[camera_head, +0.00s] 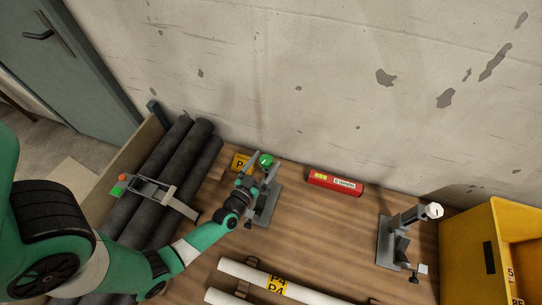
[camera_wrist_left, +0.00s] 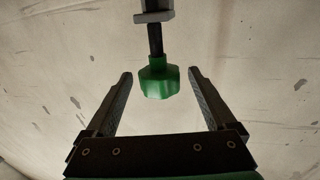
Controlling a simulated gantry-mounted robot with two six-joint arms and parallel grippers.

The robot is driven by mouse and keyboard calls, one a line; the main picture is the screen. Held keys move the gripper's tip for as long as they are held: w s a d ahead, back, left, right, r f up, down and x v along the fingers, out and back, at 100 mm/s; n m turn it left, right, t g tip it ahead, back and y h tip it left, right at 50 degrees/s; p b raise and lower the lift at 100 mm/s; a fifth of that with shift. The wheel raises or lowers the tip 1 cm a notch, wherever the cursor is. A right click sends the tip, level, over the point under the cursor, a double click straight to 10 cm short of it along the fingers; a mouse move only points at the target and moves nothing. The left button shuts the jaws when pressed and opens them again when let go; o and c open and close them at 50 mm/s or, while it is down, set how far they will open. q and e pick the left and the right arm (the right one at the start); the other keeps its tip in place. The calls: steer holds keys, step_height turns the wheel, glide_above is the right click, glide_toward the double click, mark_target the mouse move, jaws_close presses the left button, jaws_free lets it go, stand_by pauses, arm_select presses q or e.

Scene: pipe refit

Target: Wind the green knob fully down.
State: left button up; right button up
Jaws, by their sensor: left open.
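The green knob (camera_head: 266,161) sits at the top of a grey clamp stand (camera_head: 265,205) on the wooden bench. In the left wrist view the green knob (camera_wrist_left: 158,78) is on a dark threaded screw (camera_wrist_left: 155,40) that enters a grey block (camera_wrist_left: 154,12). My left gripper (camera_head: 262,162) is open at the knob. In the left wrist view my left gripper's fingers (camera_wrist_left: 160,76) stand on either side of the knob, with a gap on both sides. The lower part of the clamp is partly hidden by my left gripper. My right gripper is not in view.
Dark pipes (camera_head: 165,165) lie at the left. A yellow sign (camera_head: 240,162) is beside the knob, and a red box (camera_head: 335,182) lies to the right. A second clamp with a white knob (camera_head: 434,210) stands further right, near a yellow bin (camera_head: 465,245). White pipes (camera_head: 250,273) lie in front.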

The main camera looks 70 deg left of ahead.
mark_target(268, 155)
arm_select(q)
steer(key=x, duration=0.4)
steer(key=shift+b, duration=0.35)
steer(key=c, duration=1.4)
steer(key=shift+o, duration=0.2)
steer(key=p, duration=0.2)
steer(key=n+g+y+p, duration=0.1)
steer(key=p, duration=0.1)
steer(key=shift+a+r+y, duration=0.1)
steer(key=shift+r+y, duration=0.2)
steer(key=shift+r, duration=0.1)
steer(key=shift+a+f+n+g+y+p, duration=0.1)
steer(key=shift+f+n+g+y+p, duration=0.05)
steer(key=shift+n+g+y+p, duration=0.45)
steer(key=shift+s+a+f+n+g+y, duration=0.1)
steer(key=shift+s+n+g+y, duration=0.05)
steer(key=shift+n+g+y, duration=0.3)
steer(key=shift+s+a+f+n+g+y, duration=0.15)
steer(key=shift+n+g+y, duration=0.15)
steer(key=shift+g, duration=0.25)
steer(key=o, duration=1.4)
steer(key=shift+c, duration=0.2)
